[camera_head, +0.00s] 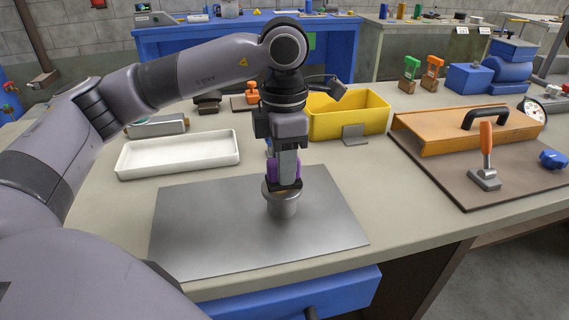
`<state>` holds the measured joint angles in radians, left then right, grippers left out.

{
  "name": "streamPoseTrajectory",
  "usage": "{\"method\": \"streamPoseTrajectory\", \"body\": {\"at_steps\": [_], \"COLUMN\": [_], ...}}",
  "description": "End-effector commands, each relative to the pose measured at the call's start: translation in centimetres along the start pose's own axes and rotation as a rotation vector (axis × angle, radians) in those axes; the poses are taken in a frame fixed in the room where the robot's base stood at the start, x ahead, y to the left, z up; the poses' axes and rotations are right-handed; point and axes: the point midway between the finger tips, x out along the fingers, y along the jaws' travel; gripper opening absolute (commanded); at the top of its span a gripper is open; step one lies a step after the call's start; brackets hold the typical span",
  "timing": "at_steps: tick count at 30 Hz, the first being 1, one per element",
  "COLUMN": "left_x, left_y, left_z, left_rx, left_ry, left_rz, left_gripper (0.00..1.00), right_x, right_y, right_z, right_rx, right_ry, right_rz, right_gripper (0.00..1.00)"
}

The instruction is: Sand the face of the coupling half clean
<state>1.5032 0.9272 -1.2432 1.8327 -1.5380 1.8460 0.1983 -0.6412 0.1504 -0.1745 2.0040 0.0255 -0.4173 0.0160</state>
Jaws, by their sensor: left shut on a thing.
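The coupling half (281,205) is a short grey metal cylinder with a wider rim at the top. It stands upright on a flat grey metal plate (200,232) at the middle of the bench. My left gripper (286,172) points straight down above it and is shut on a purple block (271,169) with a dark underside, which looks like a sander. The block is at the coupling half's top face and seems to touch it; the block and fingers hide most of that face. My right gripper is not in view.
A white tray (178,171) lies behind the plate at left. A yellow bin (375,116) stands behind my gripper. An orange case (430,142) and an orange-handled tool (486,150) sit on a brown board (415,163) at right. The plate's left and front are clear.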

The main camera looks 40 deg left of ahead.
Motion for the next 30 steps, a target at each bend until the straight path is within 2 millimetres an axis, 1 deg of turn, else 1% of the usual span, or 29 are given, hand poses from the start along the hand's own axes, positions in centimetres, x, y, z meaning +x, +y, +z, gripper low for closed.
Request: {"method": "streamPoseTrajectory", "body": {"at_steps": [2,5,13,17,23,30], "left_x": [0.1,0.1,-0.1,-0.1,-0.1,0.0], "left_y": [0.2,0.0,-1.8,-2.2,-1.6,0.0], "left_z": [0.0,-0.1,-0.2,-0.2,-0.2,0.0], "left_rx": [-0.001,0.0,0.002,0.001,-0.003,-0.002], "left_ry": [0.004,0.003,0.002,0.002,0.001,0.0], "left_rz": [-0.001,0.0,-0.001,0.0,0.0,0.0], "left_gripper": [0.05,0.05,0.05,0.05,0.05,0.05], "right_x": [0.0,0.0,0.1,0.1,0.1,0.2], "right_y": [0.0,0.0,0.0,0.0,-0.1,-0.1], "right_z": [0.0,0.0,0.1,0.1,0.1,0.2], "right_rx": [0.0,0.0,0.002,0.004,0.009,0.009], "right_ry": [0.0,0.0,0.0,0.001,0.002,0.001], "right_rz": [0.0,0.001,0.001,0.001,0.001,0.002], "right_gripper": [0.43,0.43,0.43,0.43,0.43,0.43]}}
